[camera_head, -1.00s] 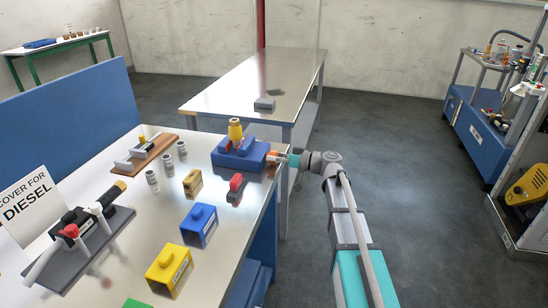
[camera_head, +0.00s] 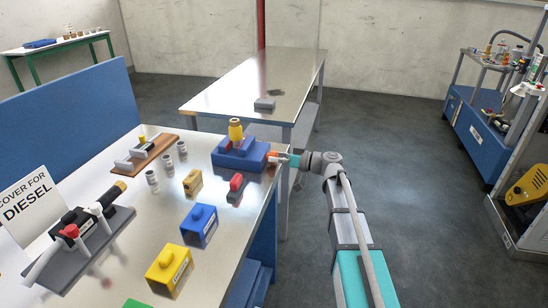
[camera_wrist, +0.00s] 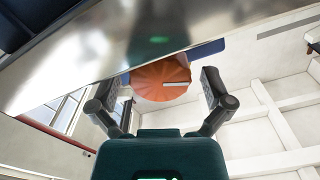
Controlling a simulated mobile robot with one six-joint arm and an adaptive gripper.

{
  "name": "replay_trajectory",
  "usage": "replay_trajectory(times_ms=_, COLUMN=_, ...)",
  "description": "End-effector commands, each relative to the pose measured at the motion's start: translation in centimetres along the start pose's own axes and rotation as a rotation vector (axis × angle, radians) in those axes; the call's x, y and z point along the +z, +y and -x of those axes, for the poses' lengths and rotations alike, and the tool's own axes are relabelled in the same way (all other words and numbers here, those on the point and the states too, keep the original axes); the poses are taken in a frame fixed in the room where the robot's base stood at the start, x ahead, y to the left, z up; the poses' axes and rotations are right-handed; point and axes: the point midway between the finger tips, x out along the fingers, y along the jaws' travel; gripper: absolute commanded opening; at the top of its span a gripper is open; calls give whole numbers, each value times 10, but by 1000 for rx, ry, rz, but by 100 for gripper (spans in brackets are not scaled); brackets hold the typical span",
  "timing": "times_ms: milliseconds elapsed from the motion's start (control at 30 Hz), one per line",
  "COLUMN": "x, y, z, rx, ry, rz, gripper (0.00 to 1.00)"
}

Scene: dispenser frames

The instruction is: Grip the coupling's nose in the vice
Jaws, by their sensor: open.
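The blue vice (camera_head: 226,160) stands on the bench near its right edge. The yellow coupling (camera_head: 236,130) stands upright at the vice's jaws, its lower end between reddish parts. I cannot tell if the jaws touch it. An orange knob (camera_head: 272,157) sticks out of the vice's right side. My gripper (camera_head: 281,158) is at this knob, coming from the right. In the wrist view the ribbed orange knob (camera_wrist: 150,82) lies ahead between my two spread fingers, with a pale mark on its face. My gripper is open and holds nothing.
A red-and-black part (camera_head: 236,187), a tan block (camera_head: 193,183), a blue block (camera_head: 199,226) and a yellow block (camera_head: 168,270) stand nearer on the bench (camera_head: 130,235). Small grey cylinders stand left of the vice. Another metal table (camera_head: 225,95) is behind. Floor right of my arm is clear.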

Motion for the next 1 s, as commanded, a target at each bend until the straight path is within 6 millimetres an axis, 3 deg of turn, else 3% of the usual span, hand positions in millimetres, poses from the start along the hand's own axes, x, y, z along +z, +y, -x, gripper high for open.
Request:
replay_trajectory(times_ms=267, x=0, y=0, z=18, rx=2, ry=1, rz=0, gripper=100)
replay_trajectory(times_ms=800, x=0, y=0, z=94, rx=2, ry=0, rz=0, gripper=100)
replay_trajectory(times_ms=1000, x=0, y=0, z=112, rx=1, ry=0, rz=0, gripper=100)
